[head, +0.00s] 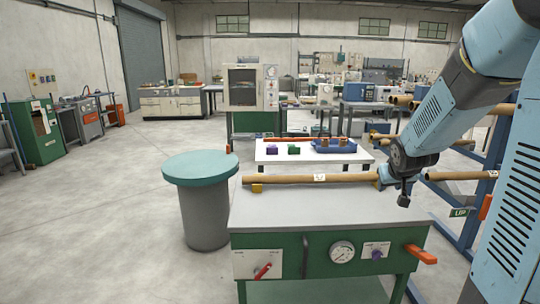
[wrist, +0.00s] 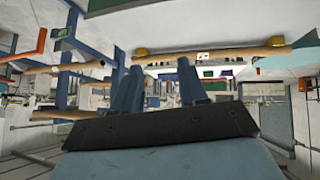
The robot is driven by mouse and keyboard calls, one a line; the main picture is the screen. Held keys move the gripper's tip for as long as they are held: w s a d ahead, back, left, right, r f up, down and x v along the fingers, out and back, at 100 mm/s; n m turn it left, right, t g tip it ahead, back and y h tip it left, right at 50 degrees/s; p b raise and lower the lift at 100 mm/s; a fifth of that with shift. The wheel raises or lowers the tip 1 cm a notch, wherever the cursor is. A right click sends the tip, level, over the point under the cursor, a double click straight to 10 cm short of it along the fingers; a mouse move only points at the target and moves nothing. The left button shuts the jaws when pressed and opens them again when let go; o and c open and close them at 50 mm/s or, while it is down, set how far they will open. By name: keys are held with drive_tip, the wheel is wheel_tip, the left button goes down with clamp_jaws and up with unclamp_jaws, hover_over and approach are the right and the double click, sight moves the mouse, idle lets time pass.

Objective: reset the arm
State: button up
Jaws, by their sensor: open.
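My gripper (head: 393,187) is at the end of my blue arm, at the right end of the green bench in the head view. It is close to the right end of a brown tube (head: 290,179); I cannot tell whether they touch. In the wrist view my gripper (wrist: 160,68) shows two blue fingers apart, with nothing held between them. The tube (wrist: 220,53) lies across yellow supports beyond the fingers there. My arm is bent, reaching down from the upper right of the head view.
The grey-topped green bench (head: 290,212) has a gauge and an orange handle (head: 421,254). A round teal-topped stand (head: 200,167) is at its left. A blue rack (head: 450,228) with brown tubes is at the right. A white table (head: 275,157) stands behind.

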drive_tip(key=s+a+r+g, duration=0.1)
drive_tip(key=s+a+r, duration=0.2)
drive_tip(key=s, duration=0.6)
drive_tip(key=s+a+r+g+y, duration=0.1)
drive_tip(key=s+a+r, duration=0.2)
drive_tip(key=s, duration=0.6)
drive_tip(key=s+a+r+y, duration=0.1)
drive_tip(key=s+a+r, duration=0.2)
drive_tip(key=s+a, duration=0.3)
drive_tip(key=s, duration=0.3)
drive_tip(key=shift+s+r+n+g, duration=0.3)
drive_tip(key=shift+g, duration=0.1)
drive_tip(key=shift+c, duration=0.2)
